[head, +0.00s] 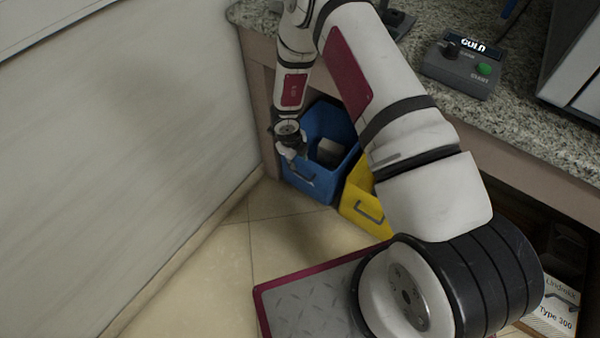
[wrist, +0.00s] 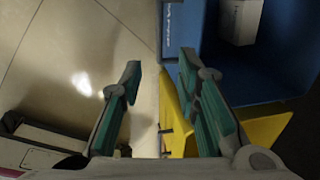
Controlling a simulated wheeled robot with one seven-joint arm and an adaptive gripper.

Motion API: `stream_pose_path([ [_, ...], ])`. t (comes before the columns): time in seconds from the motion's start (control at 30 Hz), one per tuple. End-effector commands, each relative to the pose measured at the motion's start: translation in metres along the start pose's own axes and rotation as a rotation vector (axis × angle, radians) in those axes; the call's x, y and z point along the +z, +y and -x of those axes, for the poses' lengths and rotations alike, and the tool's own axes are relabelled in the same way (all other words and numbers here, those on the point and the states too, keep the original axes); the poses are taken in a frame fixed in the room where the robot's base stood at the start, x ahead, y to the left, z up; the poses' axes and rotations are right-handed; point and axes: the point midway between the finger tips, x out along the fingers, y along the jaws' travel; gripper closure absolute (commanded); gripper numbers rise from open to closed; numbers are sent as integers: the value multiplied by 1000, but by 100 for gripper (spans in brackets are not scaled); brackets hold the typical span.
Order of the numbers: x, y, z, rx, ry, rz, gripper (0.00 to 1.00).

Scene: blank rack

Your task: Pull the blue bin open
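The blue bin (head: 343,164) sits under the counter at its left end, with its open top showing and a grey box (head: 328,150) inside.
A yellow bin (head: 352,207) stands right of the blue one; it also shows in the wrist view (wrist: 265,132). A pale wall (head: 130,130) is close on the left. The counter (head: 405,85) overhangs the bins. Tiled floor (head: 225,265) before the bins is clear.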

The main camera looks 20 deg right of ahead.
Motion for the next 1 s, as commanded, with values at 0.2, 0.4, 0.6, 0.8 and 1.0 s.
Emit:
stream_pose_path([
  [0.2, -1, 1, -48, 1, 2, 2, 70],
  [0.4, -1, 0, -84, 0, 1, 2, 70],
  [0.6, 0, 0, -107, 0, 0, 1, 70],
  [0.8, 0, 0, -114, 0, -1, 1, 70],
  [1.0, 0, 0, -114, 0, -1, 2, 70],
])
